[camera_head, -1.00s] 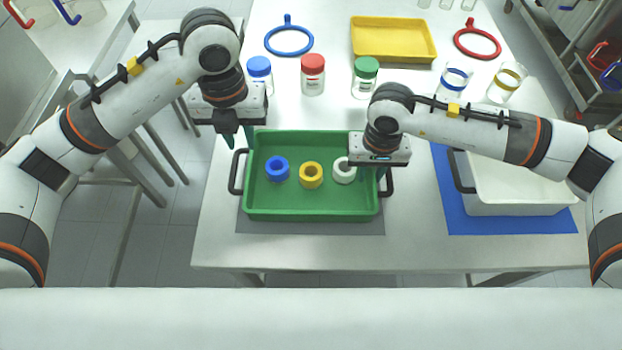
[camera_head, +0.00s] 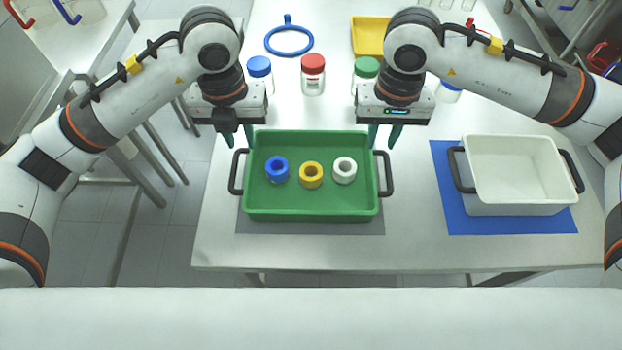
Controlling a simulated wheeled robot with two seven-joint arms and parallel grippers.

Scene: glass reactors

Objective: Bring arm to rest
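My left gripper (camera_head: 238,139) hangs at the upper left corner of the green tray (camera_head: 312,213), fingers pointing down, close to the left handle. Its fingers appear a little apart with nothing between them. My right gripper (camera_head: 384,136) hangs above the tray's upper right corner, near the right handle. Its two fingers are apart and empty. In the tray stand a blue ring (camera_head: 277,180), a yellow ring (camera_head: 311,184) and a white ring (camera_head: 344,180) in a row. My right arm partly covers the green-capped jar (camera_head: 366,67) and the yellow tray (camera_head: 368,38).
A white bin (camera_head: 515,209) with dark handles stands on a blue mat (camera_head: 485,227) at the right. A blue-capped jar (camera_head: 260,67), a red-capped jar (camera_head: 313,64) and a blue hoop (camera_head: 267,43) are behind the green tray. The table between tray and bin is clear.

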